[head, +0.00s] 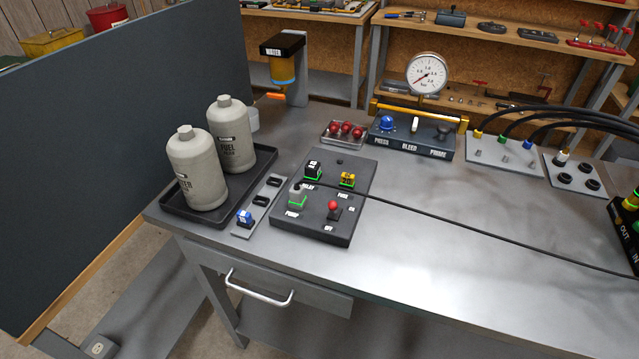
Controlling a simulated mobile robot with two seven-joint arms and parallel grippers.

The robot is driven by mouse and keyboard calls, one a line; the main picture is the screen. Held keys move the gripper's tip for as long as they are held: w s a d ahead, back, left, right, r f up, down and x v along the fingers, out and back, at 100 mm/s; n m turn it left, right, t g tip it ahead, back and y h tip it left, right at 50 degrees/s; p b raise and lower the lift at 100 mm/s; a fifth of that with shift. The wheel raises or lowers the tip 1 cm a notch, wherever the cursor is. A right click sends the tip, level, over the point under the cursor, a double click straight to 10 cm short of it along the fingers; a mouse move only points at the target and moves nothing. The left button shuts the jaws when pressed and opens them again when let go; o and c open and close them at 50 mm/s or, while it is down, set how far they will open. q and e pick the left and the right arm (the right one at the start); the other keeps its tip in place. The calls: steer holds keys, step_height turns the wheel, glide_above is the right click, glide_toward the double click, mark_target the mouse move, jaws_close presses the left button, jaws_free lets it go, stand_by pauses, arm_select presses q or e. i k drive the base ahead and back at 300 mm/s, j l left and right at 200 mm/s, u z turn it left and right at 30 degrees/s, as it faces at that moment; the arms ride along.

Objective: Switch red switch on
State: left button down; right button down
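The red switch (333,209) is a small lever with a red ball tip on the dark control panel (320,225). It stands near the panel's front right, between the ON label behind it and the OFF label in front. Its exact throw is too small to tell. The panel also bears a black plug (313,170), a yellow connector (347,180) and a grey connector (297,195) with a green base. A black cable runs from the panel to the right. Neither of my grippers is in view.
Two fuel bottles (198,170) stand in a black tray (255,175) left of the panel. A grey strip (243,228) with a blue fuse lies between them. A gauge unit (412,140) stands behind. The bench (430,235) right of the panel is clear except for the cable.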

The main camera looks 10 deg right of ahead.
mark_target(333, 205)
steer(key=j+z, duration=0.25)
steer(key=z, duration=0.15)
steer(key=j+z, duration=0.55)
steer(key=z, duration=0.2)
